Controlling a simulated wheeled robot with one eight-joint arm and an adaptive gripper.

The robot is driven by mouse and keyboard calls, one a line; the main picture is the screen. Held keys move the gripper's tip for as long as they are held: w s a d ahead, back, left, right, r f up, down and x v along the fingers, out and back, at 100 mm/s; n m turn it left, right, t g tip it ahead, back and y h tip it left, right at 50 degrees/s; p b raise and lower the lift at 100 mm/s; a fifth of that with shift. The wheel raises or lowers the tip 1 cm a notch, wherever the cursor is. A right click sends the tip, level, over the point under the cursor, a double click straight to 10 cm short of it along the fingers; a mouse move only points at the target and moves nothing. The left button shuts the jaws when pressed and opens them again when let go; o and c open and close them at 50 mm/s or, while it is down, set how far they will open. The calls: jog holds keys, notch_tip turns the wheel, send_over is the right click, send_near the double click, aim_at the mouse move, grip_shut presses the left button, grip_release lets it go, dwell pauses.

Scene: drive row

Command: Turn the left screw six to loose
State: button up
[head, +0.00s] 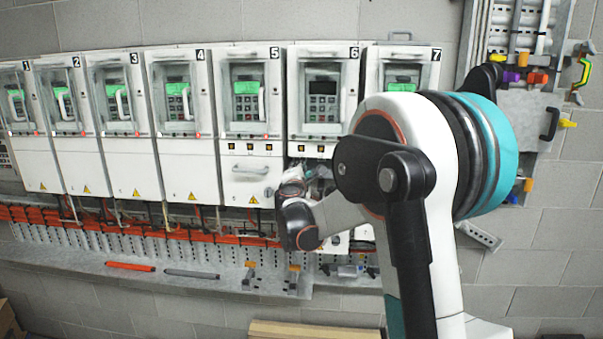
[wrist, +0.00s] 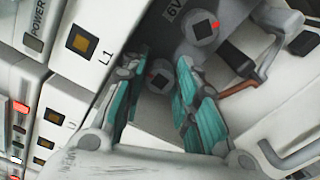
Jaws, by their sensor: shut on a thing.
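Drive cabinet six (head: 322,98) stands near the middle of the head view, its display dark; my arm hides much of its lower part. In the wrist view, my gripper (wrist: 164,57) reaches into the cabinet with its teal-padded fingers on either side of the left screw six (wrist: 159,76). This is a grey round head with a dark square in it. The fingers are shut on it, though the contact is partly hidden.
Closed cabinet five (head: 250,170) stands left of cabinet six, and cabinet seven (head: 402,72) right of it. A shelf ledge (head: 215,288) below holds an orange tool (head: 130,266) and a grey tool (head: 192,274). A dark lever (wrist: 238,60) lies right of the fingers.

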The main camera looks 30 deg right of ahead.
dwell(0.4)
jog(key=o, duration=1)
